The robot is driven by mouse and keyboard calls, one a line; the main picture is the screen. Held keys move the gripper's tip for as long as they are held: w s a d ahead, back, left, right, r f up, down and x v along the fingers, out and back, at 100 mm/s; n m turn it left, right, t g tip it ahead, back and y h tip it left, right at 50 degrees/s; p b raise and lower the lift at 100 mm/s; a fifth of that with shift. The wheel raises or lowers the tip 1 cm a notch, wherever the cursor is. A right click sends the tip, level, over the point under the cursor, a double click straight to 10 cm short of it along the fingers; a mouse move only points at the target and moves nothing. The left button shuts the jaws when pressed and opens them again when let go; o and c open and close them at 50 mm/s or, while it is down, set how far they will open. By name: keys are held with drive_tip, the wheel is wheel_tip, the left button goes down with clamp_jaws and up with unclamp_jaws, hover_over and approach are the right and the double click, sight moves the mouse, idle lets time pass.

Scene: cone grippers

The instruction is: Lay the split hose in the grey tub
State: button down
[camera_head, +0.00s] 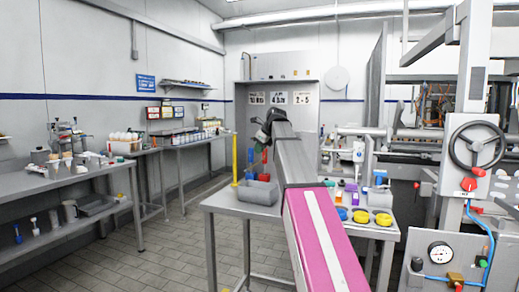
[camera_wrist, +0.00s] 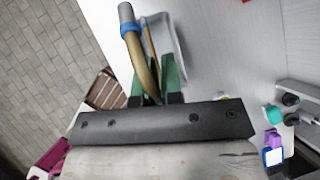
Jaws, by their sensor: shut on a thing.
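The split hose (camera_wrist: 141,62) shows in the wrist view as a bent tan tube with a blue band and a grey end. My gripper (camera_wrist: 157,75), with green fingers, is shut on it, and the hose's banded end sticks out past the fingertips. The grey tub (camera_wrist: 182,42) lies behind the hose and fingers in that view, partly covered by them. In the head view the grey tub (camera_head: 258,194) stands on the near table, left of my arm. My gripper is above the tub there, but its fingers and the hose are hard to make out.
The near table (camera_head: 226,203) also bears yellow rings (camera_head: 383,219) and small coloured bottles right of my arm. A yellow upright (camera_head: 235,160) stands by the tub. A side bench (camera_head: 80,176) with cups is at left. A handwheel machine (camera_head: 474,146) is at right.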

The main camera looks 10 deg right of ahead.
wheel_tip(320, 180, down, 10)
drive_tip(key=shift+r, duration=0.25)
idle(0.6)
drive_tip(key=c, duration=0.7)
unclamp_jaws()
idle(0.4)
drive_tip(key=shift+v, duration=3.5)
